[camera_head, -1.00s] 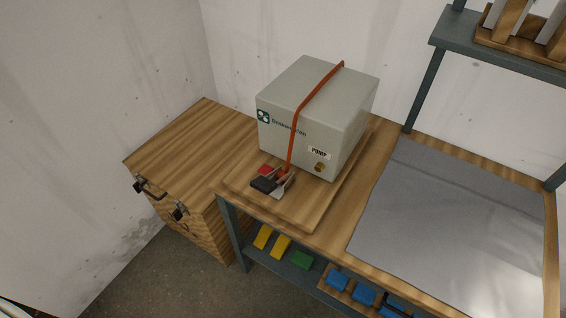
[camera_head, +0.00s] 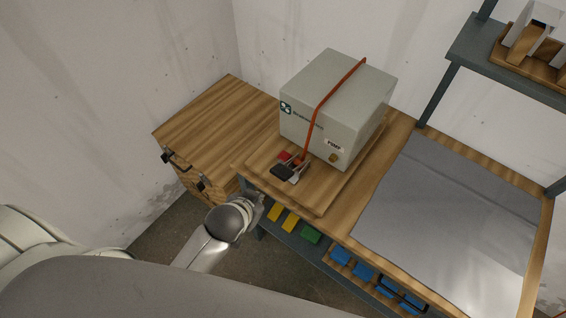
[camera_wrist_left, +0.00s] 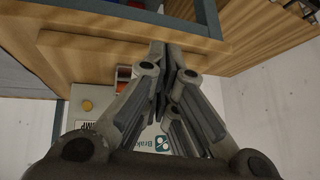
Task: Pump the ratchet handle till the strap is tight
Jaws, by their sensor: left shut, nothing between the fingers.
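The ratchet's dark handle (camera_head: 283,173) lies low at the foot of the grey pump box (camera_head: 335,105), with a small red part (camera_head: 285,157) beside it. An orange-red strap (camera_head: 325,100) runs from the ratchet up the box's front and over its top. My left gripper (camera_head: 259,197) is near the bench's front edge, in front of the ratchet and apart from it. In the left wrist view the gripper (camera_wrist_left: 163,48) is shut and empty; its fingers hide most of the ratchet, and a red part (camera_wrist_left: 124,73) shows beside them. My right gripper is not in view.
The box stands on a wooden board (camera_head: 318,206) on the bench. A wooden cabinet (camera_head: 215,120) with latches stands to the left. A grey mat (camera_head: 445,215) to the right is clear. Yellow, green and blue blocks lie on the lower shelf (camera_head: 325,251).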

